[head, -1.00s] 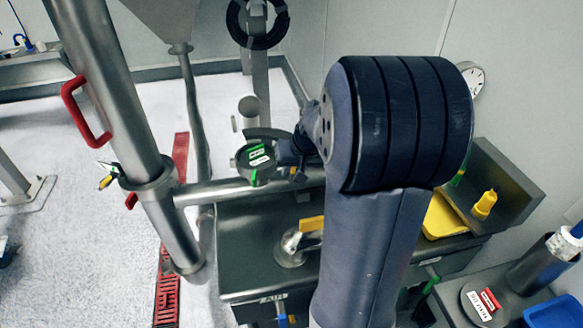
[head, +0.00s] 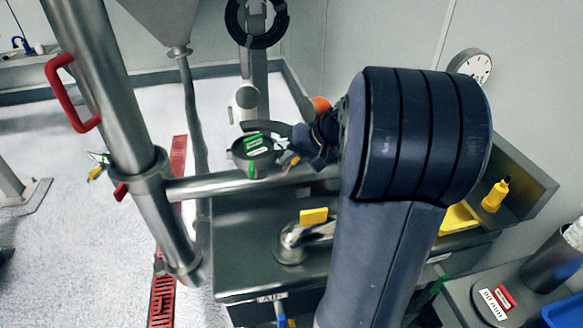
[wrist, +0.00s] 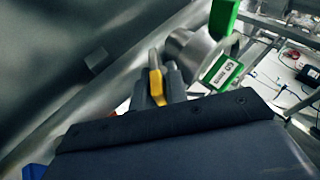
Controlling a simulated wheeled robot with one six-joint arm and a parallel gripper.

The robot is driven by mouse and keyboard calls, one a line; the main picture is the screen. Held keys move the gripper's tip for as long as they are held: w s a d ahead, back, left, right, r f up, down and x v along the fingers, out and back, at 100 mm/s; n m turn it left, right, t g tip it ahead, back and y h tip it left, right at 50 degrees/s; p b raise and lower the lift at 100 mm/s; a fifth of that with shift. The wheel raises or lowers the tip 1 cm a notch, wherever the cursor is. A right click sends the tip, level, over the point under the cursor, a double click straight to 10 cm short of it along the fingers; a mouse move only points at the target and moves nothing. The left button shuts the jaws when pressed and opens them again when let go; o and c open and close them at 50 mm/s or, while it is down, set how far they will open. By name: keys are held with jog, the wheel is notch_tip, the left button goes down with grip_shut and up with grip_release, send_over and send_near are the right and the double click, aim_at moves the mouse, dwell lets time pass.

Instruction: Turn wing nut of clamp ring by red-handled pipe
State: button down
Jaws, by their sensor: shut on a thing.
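The steel pipe with a red handle (head: 72,94) stands at the left of the head view. A clamp ring (head: 150,166) circles it, with a yellow-marked wing nut (head: 97,168) on its left. My gripper (head: 290,153) is well to the right of that nut, beside a green-marked round fitting on the side pipe. In the wrist view, my gripper (wrist: 157,88) is shut on a small yellow-marked metal part (wrist: 155,80). It looks like a wing nut, but my fingers hide most of it. The green-labelled fitting (wrist: 222,76) is just right of the fingers.
The side pipe (head: 230,184) runs right from the clamp ring. Below it is a steel counter (head: 235,260) with a yellow-handled valve (head: 313,216). A steel column with a black hose coil (head: 257,22) rises behind the gripper. Open floor lies to the left.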

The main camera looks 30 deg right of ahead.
jog(key=shift+d+f+y+b, duration=0.1)
jog(key=shift+y+b, duration=0.6)
jog(key=shift+t, duration=0.3)
jog(key=c, duration=1.5)
grip_release()
jog(key=shift+c, duration=0.2)
jog(key=v, duration=1.1)
jog(key=shift+w+f, duration=0.1)
